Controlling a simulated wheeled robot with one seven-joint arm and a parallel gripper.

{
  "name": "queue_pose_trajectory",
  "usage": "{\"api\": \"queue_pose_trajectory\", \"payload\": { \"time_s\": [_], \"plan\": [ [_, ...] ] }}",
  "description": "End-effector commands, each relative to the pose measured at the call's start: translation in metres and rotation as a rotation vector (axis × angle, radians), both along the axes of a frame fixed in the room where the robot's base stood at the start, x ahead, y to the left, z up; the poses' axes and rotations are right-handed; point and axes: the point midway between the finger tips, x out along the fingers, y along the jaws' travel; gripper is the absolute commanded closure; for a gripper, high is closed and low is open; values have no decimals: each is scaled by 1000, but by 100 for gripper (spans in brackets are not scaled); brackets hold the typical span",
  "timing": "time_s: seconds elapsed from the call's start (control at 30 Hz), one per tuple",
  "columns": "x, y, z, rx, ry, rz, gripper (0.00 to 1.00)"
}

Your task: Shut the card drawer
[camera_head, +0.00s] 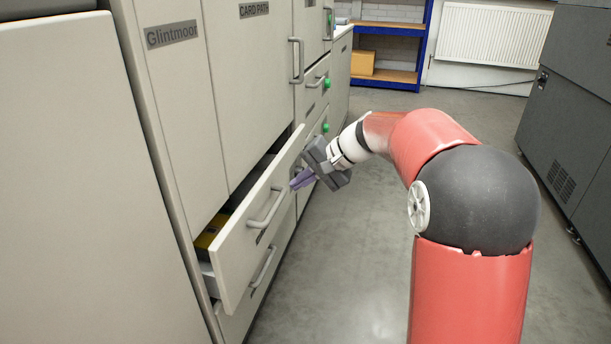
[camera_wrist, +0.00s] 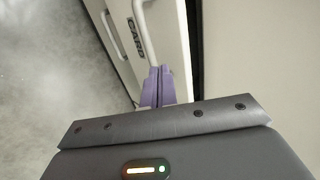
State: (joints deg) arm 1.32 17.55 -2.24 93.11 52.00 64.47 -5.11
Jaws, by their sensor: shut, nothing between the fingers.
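The card drawer (camera_head: 250,235) is a pale cream drawer in the left cabinet and stands partly open, with a dark gap behind its front. Its bar handle (camera_head: 265,212) is on the front face, and a yellow item (camera_head: 209,236) shows inside. My gripper (camera_head: 296,183) is shut and empty, its purple fingertips at the far end of the drawer front. In the wrist view the fingers (camera_wrist: 158,85) lie together over the drawer front, close to its handle (camera_wrist: 144,35) and a CARD label (camera_wrist: 136,37). I cannot tell whether they touch it.
Another handled drawer (camera_head: 258,280) sits just below. Tall cabinet doors (camera_head: 245,90) rise above. Open grey floor (camera_head: 350,260) lies to the right, with a dark grey machine (camera_head: 575,120) beyond it. A blue shelf (camera_head: 390,45) and radiator (camera_head: 490,35) stand at the back.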

Motion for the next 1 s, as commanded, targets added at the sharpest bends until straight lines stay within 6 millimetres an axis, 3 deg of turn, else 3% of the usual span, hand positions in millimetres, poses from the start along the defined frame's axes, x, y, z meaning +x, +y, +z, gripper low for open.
{"api": "queue_pose_trajectory", "payload": {
  "time_s": [0.2, 0.4, 1.0],
  "plan": [
    [11, 33, -34, 0, 3, 3, 100],
    [21, 59, -31, 0, 0, 1, 100],
    [27, 74, -30, 0, 0, 0, 100]
  ]
}}
